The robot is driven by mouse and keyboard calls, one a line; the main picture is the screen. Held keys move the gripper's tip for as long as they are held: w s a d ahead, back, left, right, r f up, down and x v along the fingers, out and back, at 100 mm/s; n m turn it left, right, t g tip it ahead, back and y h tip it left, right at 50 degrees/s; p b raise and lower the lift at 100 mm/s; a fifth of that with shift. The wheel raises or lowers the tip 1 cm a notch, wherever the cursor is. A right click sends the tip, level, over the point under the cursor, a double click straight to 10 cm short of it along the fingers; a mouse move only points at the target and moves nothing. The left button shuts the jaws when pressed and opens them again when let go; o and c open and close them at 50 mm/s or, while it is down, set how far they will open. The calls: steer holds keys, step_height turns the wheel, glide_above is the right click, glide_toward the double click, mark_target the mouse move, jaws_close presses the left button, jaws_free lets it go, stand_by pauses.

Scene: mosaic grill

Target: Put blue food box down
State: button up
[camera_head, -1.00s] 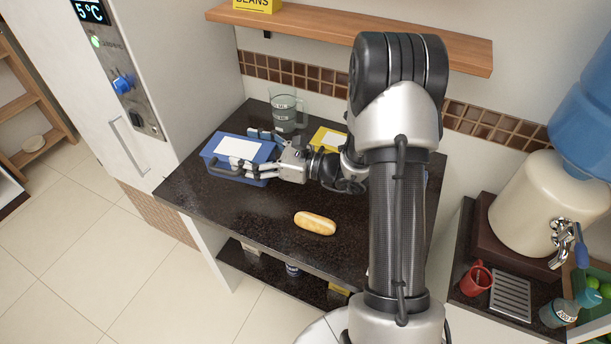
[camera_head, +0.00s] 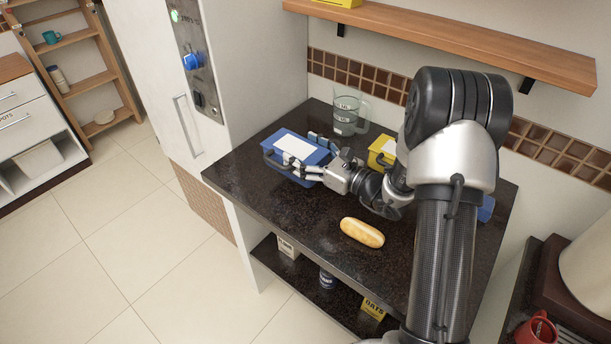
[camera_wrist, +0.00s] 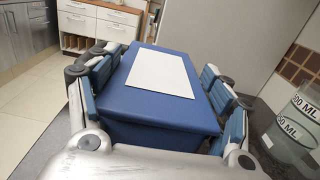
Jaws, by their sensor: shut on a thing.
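The blue food box (camera_head: 290,150) has a white label on its lid. It is at the left end of the dark counter (camera_head: 300,215), beside the fridge, and appears to rest on the counter. My gripper (camera_head: 318,158) is shut on it, reaching in from the right. In the wrist view the blue box (camera_wrist: 155,115) fills the middle, with the fingers (camera_wrist: 160,90) along both its sides. The box's underside is hidden.
A glass measuring jug (camera_head: 347,112) stands behind the box. A yellow box (camera_head: 382,152) is partly hidden behind my arm. A bread roll (camera_head: 362,233) lies near the counter's front edge. The fridge (camera_head: 225,80) borders the left. Counter in front of the box is clear.

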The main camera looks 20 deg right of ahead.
step_height(320, 180, down, 6)
steer(key=shift+f+b, duration=0.1)
steer(key=shift+b, duration=0.9)
steer(key=o, duration=2.1)
steer(key=shift+c, duration=0.2)
